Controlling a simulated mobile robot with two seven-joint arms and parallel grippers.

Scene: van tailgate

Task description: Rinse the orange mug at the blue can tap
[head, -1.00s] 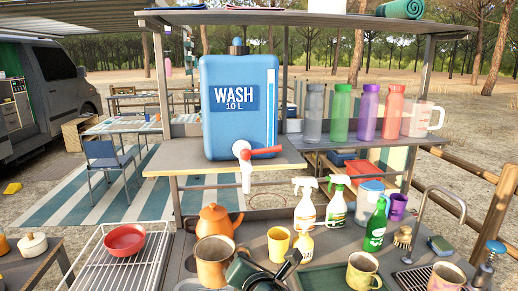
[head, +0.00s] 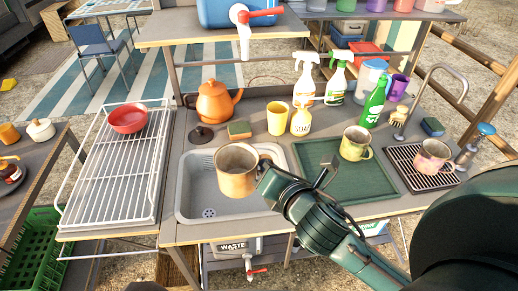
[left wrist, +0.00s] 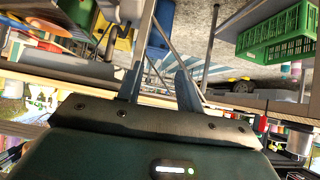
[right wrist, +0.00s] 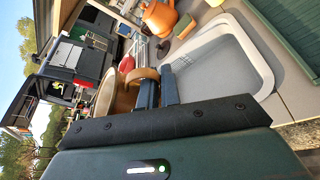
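The orange mug (head: 236,182) is upright above the front of the grey sink (head: 185,208), with its handle to the right. My right gripper (head: 266,172) is shut on its handle side. The right wrist view shows the mug (right wrist: 106,92) beside the close-set fingers (right wrist: 158,92); the exact contact is hard to see. The blue can (head: 215,12) stands on a raised shelf beyond the sink, its lower part showing. Its white tap (head: 244,42) with a red lever overhangs the shelf's front edge. My left gripper (left wrist: 160,88) is open and empty, outside the head view.
An orange kettle (head: 213,103), a sponge (head: 239,129), a yellow cup (head: 278,120) and spray bottles (head: 304,88) stand behind the sink. A green tray (head: 340,182) with an olive mug (head: 355,145) lies right. A wire rack (head: 115,170) with a red bowl (head: 127,119) is left.

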